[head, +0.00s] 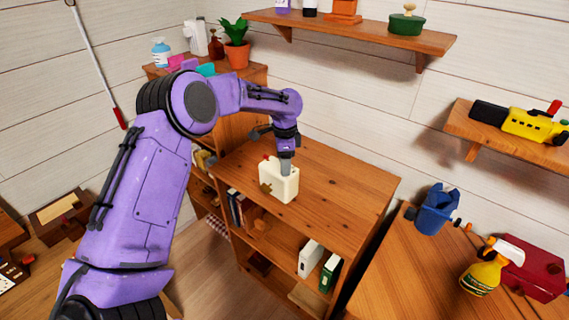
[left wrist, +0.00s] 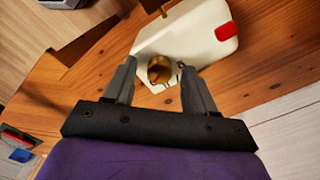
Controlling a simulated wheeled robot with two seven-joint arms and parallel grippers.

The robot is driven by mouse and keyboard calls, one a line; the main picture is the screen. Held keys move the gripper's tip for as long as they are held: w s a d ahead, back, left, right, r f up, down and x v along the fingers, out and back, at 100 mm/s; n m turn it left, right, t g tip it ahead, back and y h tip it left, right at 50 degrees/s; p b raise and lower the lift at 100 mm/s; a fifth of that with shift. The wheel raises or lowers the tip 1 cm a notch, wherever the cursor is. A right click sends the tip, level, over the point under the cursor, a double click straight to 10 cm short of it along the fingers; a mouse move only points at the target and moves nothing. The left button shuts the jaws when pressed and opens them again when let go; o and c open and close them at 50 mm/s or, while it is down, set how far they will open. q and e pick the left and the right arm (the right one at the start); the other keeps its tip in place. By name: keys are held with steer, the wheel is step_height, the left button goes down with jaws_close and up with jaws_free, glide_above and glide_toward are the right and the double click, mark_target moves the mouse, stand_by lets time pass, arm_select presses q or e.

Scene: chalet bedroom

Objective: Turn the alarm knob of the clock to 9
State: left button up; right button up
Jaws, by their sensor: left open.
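The clock (head: 281,189) is a cream box that stands on top of the wooden bookcase. It has a brown knob (head: 266,188) on its front face and a red part (head: 266,157) at its top. In the left wrist view the clock (left wrist: 195,40) lies ahead of my jaws, with the brass-coloured knob (left wrist: 158,70) between and just beyond the fingertips. My left gripper (left wrist: 158,80) is open and empty, with a finger on each side of the knob. In the head view the gripper (head: 286,165) is over the clock and partly hidden. The dial's marks are too small to read. My right gripper is not in view.
The bookcase top (head: 345,185) is clear to the right of the clock. Books (head: 311,257) stand on its shelves. A potted plant (head: 237,45) and bottles stand behind. A blue watering can (head: 434,208) and a yellow spray bottle (head: 485,272) stand on the right-hand table.

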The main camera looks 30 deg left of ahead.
arm_select(q)
step_height(320, 180, up, 10)
steer(key=b, duration=0.2)
stand_by(0.4)
